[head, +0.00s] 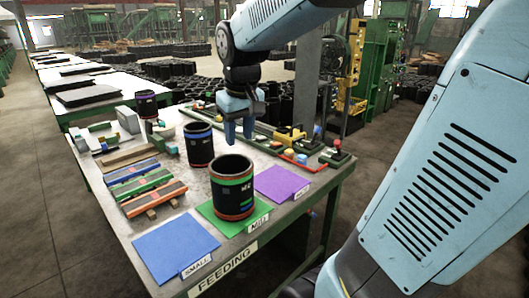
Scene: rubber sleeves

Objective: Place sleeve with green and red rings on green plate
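A large dark sleeve (232,192) with a green ring near its top and a red ring at its base stands upright on the green plate (253,222). The plate shows around its base, next to a "MID" label. My gripper (238,141) hangs above and behind this sleeve, clear of its rim. Its blue fingers point down and are apart, with nothing between them. A second dark sleeve (198,148) with blue and red rings stands behind to the left. A smaller sleeve (146,105) with a purple ring is farther back.
A blue plate (174,246) with a "SMALL" label lies empty at front left. A purple plate (281,184) lies empty at right. Colored slatted pieces (148,187) lie along the left edge. Rails with small colored parts (289,146) run along the right side of the table.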

